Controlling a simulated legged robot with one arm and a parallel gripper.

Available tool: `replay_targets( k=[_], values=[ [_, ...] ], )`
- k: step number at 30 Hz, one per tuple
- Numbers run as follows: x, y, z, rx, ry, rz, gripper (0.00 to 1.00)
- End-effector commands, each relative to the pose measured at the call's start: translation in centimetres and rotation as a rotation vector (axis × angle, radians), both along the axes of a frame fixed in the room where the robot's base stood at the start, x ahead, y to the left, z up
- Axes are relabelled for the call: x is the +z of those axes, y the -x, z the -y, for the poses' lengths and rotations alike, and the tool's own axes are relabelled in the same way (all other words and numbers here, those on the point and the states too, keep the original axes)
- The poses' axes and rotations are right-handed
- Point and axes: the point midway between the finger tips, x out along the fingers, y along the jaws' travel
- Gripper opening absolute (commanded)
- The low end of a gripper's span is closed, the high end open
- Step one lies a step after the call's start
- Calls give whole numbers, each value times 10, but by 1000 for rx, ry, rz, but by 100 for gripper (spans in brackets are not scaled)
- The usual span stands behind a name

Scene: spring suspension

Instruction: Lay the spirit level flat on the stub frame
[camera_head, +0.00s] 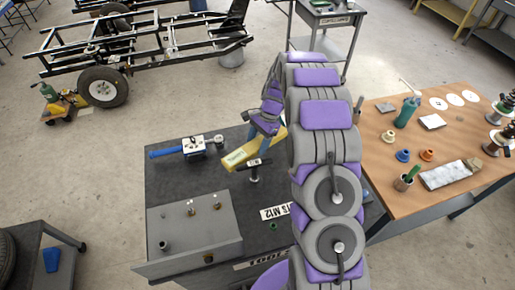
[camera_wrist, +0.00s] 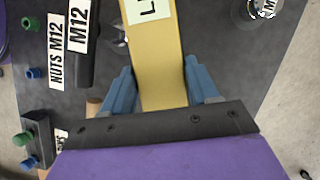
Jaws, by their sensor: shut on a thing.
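The spirit level, a yellow bar with a pale label, shows in the head view (camera_head: 240,155) over the dark workbench and in the wrist view (camera_wrist: 160,60). My gripper (camera_head: 265,128) is shut on it; in the wrist view the blue fingers (camera_wrist: 161,88) lie along both sides of the bar. The bar slants in the head view, and its far end runs out of the wrist view. Whether it touches the bench is unclear. A black frame on wheels (camera_head: 150,42), which looks like the stub frame, stands at the back left, apart from the bench.
The dark bench (camera_head: 165,185) holds a blue-handled tool (camera_head: 185,148), a grey box (camera_head: 195,240) and a NUTS M12 label (camera_wrist: 55,50). A wooden table (camera_head: 380,165) with bottles and parts stands right. A yellow jack (camera_head: 65,105) sits by the frame's wheel. Floor between bench and frame is clear.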

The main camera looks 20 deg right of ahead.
Motion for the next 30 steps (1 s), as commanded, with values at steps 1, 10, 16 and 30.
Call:
replay_targets(
  k=[1, 10, 16, 30],
  values=[
    [13, -2, 0, -1, 2, 6, 11],
    [64, -2, 0, -1, 0, 5, 11],
    [87, -1, 0, -1, 0, 3, 11],
    [98, 3, -5, 91, 2, 1, 11]
  ],
)
